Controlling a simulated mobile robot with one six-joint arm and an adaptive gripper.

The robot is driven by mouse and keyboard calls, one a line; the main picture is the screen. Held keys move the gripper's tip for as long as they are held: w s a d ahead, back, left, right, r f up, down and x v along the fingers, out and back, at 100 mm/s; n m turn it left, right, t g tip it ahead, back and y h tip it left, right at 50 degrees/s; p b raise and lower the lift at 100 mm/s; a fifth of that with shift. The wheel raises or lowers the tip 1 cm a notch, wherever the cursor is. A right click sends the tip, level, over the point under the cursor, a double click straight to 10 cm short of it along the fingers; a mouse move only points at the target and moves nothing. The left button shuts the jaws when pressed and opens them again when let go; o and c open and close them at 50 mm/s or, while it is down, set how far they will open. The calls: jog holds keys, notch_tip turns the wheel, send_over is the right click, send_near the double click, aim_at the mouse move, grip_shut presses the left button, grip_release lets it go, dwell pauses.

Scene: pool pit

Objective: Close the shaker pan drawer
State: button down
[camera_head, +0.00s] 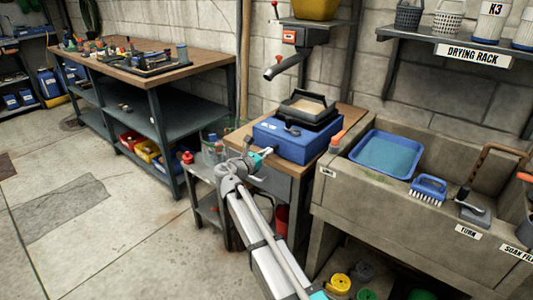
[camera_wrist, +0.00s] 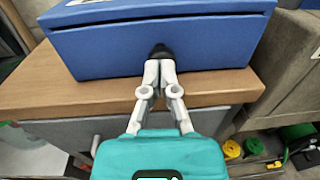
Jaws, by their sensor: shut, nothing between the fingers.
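The shaker is a blue box (camera_head: 296,138) on a small wood-topped bench, with a black-framed sieve pan (camera_head: 308,104) on top. In the wrist view its blue drawer front (camera_wrist: 105,52) faces me. A small black knob (camera_wrist: 161,51) sits at the middle of that front. My gripper (camera_wrist: 160,66) is shut and empty, its fingertips together right at the knob, partly covering its lower side. I cannot tell whether they touch it. How far the drawer stands out is not clear from these views. In the head view my gripper is small and near the box's left front.
The bench's wooden top (camera_wrist: 40,88) is bare in front of the box. A concrete sink (camera_head: 345,185) with a blue tray (camera_head: 386,154) and brush stands close on the right. A long workbench (camera_head: 150,70) stands at the left. Floor at the left is clear.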

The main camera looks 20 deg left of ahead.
jog(key=v, duration=1.4)
